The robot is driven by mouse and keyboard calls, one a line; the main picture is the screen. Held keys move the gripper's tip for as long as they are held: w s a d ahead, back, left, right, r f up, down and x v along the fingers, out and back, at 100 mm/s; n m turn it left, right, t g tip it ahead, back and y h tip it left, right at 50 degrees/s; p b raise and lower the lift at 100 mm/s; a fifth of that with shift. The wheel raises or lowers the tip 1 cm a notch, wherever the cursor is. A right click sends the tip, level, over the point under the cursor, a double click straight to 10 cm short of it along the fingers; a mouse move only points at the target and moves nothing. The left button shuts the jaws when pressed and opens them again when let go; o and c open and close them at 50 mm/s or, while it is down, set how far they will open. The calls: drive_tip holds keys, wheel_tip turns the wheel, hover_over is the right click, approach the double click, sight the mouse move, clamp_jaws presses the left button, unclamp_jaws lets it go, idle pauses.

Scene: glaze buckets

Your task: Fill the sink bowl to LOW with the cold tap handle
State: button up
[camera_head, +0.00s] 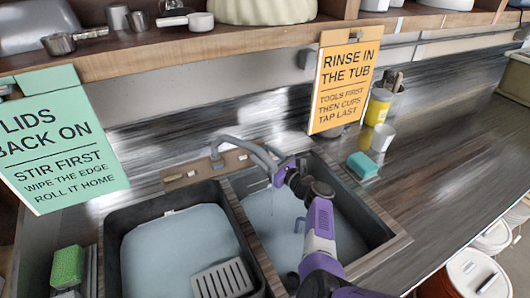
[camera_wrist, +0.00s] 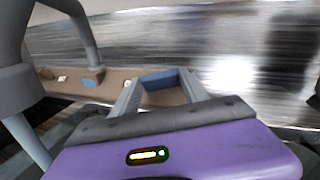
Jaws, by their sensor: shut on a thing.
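My gripper (camera_wrist: 158,92) is shut on a blue handle (camera_wrist: 160,80) at the tap's wooden deck, which I take as the cold tap handle. In the head view my gripper (camera_head: 282,172) is at the back of the right sink bowl (camera_head: 272,240), and hides the handle. The grey tap spout (camera_head: 240,145) arches toward this bowl; its end (camera_wrist: 14,85) is large in the wrist view. A pale column below it (camera_wrist: 28,140) looks like running water. Pale blue water shows in the bowl. I cannot read a LOW mark; my arm covers part of the bowl.
A second bowl (camera_head: 110,245) on the left holds pale blue content and a slotted grey piece (camera_head: 222,280). A teal sponge (camera_head: 362,165), white cup (camera_head: 382,137) and yellow jar (camera_head: 377,106) stand right. An orange sign (camera_head: 343,85) hangs behind. A shelf (camera_head: 180,58) runs above.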

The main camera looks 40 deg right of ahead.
drive_tip(key=shift+w+a+m+h, duration=0.1)
drive_tip(key=shift+a+m+h, duration=0.1)
drive_tip(key=shift+m+h, duration=1.05)
drive_tip(key=shift+a+m+h, duration=0.15)
drive_tip(key=shift+m+h, duration=1)
drive_tip(key=shift+m, duration=0.2)
drive_tip(key=o, duration=1.4)
drive_tip(key=shift+p, duration=0.3)
drive_tip(key=shift+p+v, duration=1.8)
drive_tip(key=shift+v, duration=2.1)
drive_tip(key=shift+r, duration=0.15)
